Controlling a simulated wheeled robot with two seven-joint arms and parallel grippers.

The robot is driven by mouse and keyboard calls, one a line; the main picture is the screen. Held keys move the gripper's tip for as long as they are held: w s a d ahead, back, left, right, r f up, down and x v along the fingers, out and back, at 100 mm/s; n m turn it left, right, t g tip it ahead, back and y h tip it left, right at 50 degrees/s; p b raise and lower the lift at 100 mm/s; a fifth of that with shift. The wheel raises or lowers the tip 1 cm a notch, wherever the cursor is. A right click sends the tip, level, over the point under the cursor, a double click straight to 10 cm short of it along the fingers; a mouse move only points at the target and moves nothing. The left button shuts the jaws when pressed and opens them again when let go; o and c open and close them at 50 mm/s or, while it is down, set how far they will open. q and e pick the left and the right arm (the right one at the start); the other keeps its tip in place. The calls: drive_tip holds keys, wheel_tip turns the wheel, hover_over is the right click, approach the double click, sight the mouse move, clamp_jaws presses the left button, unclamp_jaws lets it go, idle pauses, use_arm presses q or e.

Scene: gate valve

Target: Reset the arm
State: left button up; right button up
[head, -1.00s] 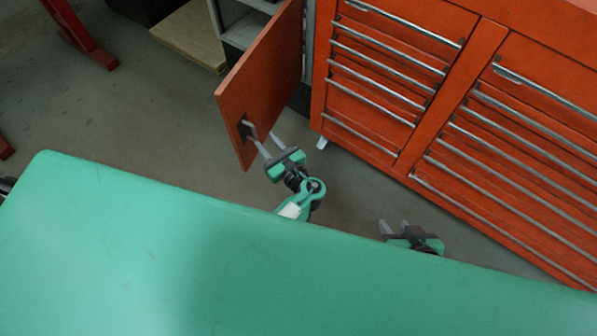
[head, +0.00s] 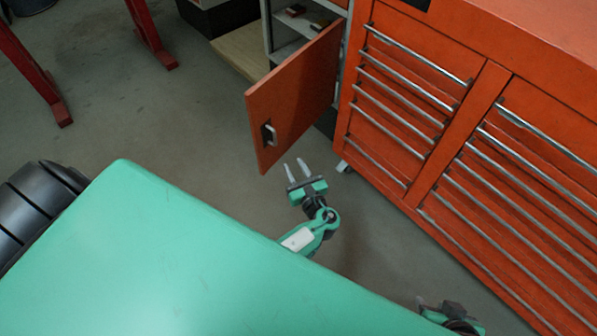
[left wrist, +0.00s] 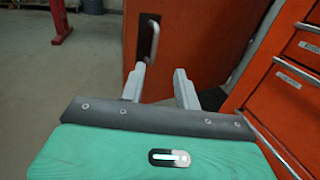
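My left gripper (head: 297,166) is open and empty, with its two fingers apart. It is in front of the open orange cabinet door (head: 290,98), below and to the right of the door's metal handle (head: 270,136), and clear of it in the head view. In the left wrist view, the fingers (left wrist: 160,76) point toward the door (left wrist: 200,35), and the handle (left wrist: 153,41) appears beyond the left finger. My right gripper (head: 425,304) is only partly visible at the bottom edge of the head view, and its opening is hidden.
An orange drawer cabinet (head: 410,95) with several drawers stands to the right. Shelves (head: 290,35) show behind the open door. Red legs (head: 150,35) stand at the upper left. Grey floor (head: 190,120) is clear left of the door.

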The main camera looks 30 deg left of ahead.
idle(0.4)
